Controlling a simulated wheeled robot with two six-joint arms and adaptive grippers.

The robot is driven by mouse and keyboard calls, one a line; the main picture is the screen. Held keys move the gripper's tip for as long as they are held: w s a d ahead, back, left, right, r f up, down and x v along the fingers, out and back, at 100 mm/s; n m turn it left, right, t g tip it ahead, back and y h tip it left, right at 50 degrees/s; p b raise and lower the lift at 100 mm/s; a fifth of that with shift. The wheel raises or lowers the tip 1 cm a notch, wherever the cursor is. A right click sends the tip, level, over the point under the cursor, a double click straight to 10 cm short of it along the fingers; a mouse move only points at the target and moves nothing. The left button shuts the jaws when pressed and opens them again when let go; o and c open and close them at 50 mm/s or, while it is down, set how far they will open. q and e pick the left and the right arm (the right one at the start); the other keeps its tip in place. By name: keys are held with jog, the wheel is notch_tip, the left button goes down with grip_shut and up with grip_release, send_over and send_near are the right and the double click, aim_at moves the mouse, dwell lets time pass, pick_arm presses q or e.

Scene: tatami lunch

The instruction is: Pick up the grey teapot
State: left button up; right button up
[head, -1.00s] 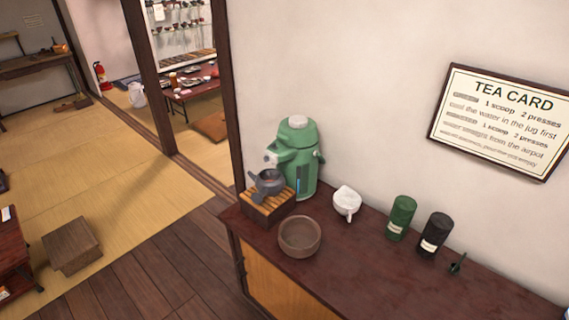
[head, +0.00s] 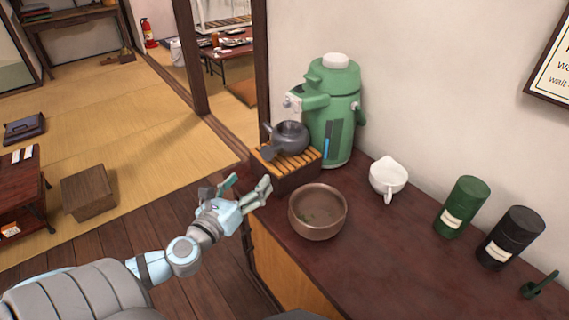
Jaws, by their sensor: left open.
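The grey teapot (head: 291,138) stands upright on a slatted wooden drip tray (head: 292,172) at the left end of the counter, in front of a green airpot. Its spout points left. My left gripper (head: 243,186) is open and empty, left of the brown bowl and below and left of the teapot, near the counter's left edge. It is apart from the teapot. My right gripper is not in view.
The green airpot (head: 338,110) stands close behind the teapot. A brown bowl (head: 317,232), white jug (head: 388,174), green canister (head: 462,205), black canister (head: 510,237) and green scoop (head: 538,286) are on the counter (head: 405,265). The counter's front middle is clear.

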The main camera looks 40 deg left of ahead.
aim_at(278, 147)
pick_arm(q)
jog(key=shift+m, duration=0.3)
jog(key=w, duration=0.4)
jog(key=w+r+p, duration=0.1)
jog(key=w, duration=0.4)
jog(key=w+a, duration=0.1)
jog(key=w, duration=0.4)
jog(key=shift+a+r, duration=0.1)
jog(key=shift+r, duration=0.25)
jog(key=shift+w+f, duration=0.1)
jog(key=shift+w, duration=0.05)
grip_shut()
